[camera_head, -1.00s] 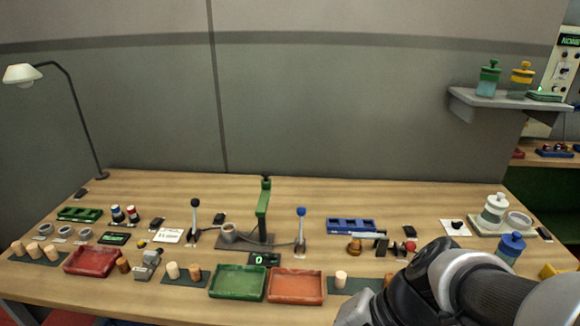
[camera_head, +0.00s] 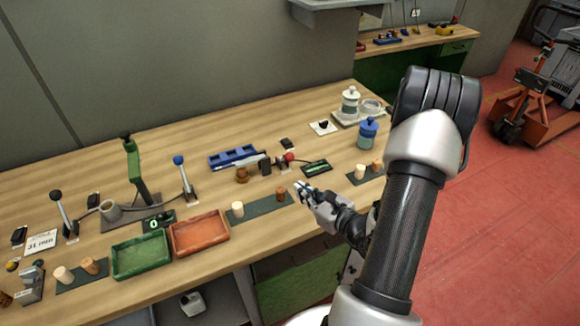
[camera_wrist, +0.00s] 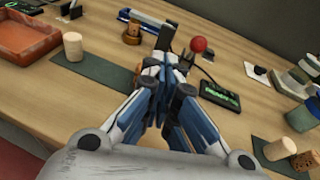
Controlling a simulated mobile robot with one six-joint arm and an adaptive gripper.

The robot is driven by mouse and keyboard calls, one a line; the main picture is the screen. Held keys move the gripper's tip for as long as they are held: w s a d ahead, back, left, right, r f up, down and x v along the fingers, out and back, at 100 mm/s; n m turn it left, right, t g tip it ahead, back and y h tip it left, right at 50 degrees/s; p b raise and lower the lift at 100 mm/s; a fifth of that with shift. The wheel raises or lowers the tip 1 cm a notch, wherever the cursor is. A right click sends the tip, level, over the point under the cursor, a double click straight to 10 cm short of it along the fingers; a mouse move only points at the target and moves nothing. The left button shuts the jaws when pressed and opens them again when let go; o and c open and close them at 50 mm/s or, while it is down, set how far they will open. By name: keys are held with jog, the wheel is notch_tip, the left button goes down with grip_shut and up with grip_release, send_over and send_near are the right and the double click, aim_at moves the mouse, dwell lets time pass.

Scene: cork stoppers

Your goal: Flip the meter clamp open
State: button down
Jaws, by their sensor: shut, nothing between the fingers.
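What appears to be the meter clamp is a small fixture with a red ball knob (camera_head: 288,157) and a dark upright block (camera_head: 265,166), on the table right of centre. In the wrist view its red knob (camera_wrist: 198,44) and dark block (camera_wrist: 166,36) stand just beyond my fingertips. A black meter with a green display (camera_head: 316,168) lies to its right. My gripper (camera_head: 301,187) is shut and empty. It is in front of the fixture, near the table's front edge, and seems apart from it. In the wrist view my gripper (camera_wrist: 163,68) hides part of the fixture's base.
A dark mat with a pale cork (camera_head: 238,209) and a brown cork (camera_head: 280,194) lies left of my gripper. An orange tray (camera_head: 201,219) and a green tray (camera_head: 141,269) are farther left. A blue rack (camera_head: 233,150) stands behind. Blue-lidded jar (camera_head: 367,134) at right.

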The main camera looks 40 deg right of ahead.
aim_at(286, 159)
jog(key=d+f+m+h, duration=0.1)
jog(key=s+d+f+m+h, duration=0.1)
jog(key=s+d+f, duration=0.1)
jog(key=d, duration=0.1)
jog(key=shift+s+f+m+g+h, duration=0.25)
jog(key=shift+m+g+h, duration=0.15)
jog(key=b+x, duration=0.2)
jog(key=x, duration=0.7)
jog(key=shift+w+a+f, duration=0.1)
jog(key=shift+w+f, duration=0.05)
jog(key=shift+w, duration=0.15)
jog(key=shift+w+d+r+b, duration=0.2)
jog(key=shift+w+r, duration=0.1)
jog(key=shift+w, duration=0.3)
jog(key=shift+w+d+r+b, duration=0.1)
jog(key=shift+w+r+b, duration=0.15)
jog(key=shift+w, duration=0.4)
jog(key=shift+w+d+r, duration=0.15)
jog(key=shift+w+r, duration=0.3)
jog(key=shift+w, duration=0.3)
jog(key=shift+r, duration=0.1)
